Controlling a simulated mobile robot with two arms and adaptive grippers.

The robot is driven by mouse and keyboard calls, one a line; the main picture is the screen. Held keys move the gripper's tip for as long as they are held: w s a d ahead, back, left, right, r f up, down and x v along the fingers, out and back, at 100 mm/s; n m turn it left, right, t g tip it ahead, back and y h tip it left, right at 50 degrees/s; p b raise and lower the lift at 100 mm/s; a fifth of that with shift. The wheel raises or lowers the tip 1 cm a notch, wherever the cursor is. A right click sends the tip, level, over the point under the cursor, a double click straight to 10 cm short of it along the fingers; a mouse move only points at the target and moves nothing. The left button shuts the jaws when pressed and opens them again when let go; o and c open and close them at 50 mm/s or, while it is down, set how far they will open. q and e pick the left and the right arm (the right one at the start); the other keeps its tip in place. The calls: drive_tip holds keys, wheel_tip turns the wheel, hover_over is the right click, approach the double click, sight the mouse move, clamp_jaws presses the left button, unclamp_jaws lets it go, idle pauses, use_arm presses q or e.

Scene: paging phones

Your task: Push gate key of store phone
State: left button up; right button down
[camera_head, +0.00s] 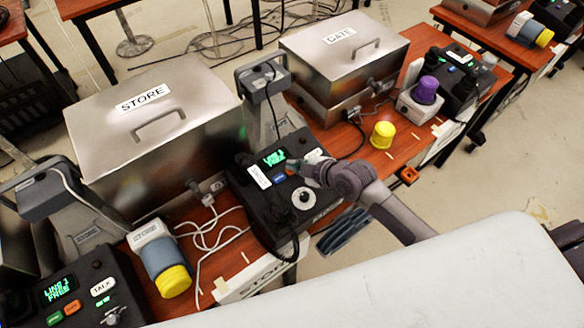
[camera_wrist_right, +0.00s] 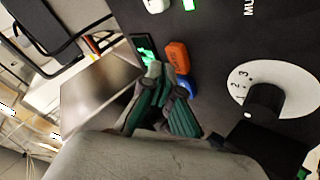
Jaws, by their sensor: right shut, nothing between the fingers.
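A dark phone (camera_head: 262,209) stands on the middle desk, above a white front strip that reads STORE. It has a lit green display (camera_head: 274,157), a blue key (camera_head: 279,178) and a white dial (camera_head: 305,198). My right gripper (camera_head: 308,171) is over its key area, shut and empty. In the right wrist view, its fingertips (camera_wrist_right: 168,84) are close beside an orange key (camera_wrist_right: 177,57) and a blue key (camera_wrist_right: 187,86). The key lettering is too small to read, and the fingers partly hide the keys. I cannot tell whether they touch one. My left gripper is not in view.
Another phone (camera_head: 80,262) is at lower left, near a yellow-capped blue cylinder (camera_head: 165,264). A yellow cap (camera_head: 383,134) sits right. White cables lie left of the phone.

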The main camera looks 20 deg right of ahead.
drive_tip(key=shift+f, duration=0.1)
idle(0.4)
drive_tip(key=shift+w+f, duration=0.1)
drive_tip(key=shift+f, duration=0.25)
drive_tip(key=shift+r, duration=0.1)
drive_tip(key=shift+r+p, duration=0.35)
drive_tip(key=shift+r, duration=0.05)
idle(0.3)
wheel_tip(320, 180, up, 6)
drive_tip(key=s+p, duration=0.1)
drive_tip(key=p, duration=0.5)
drive_tip(key=shift+d, duration=0.15)
drive_tip(key=shift+s+f, duration=0.1)
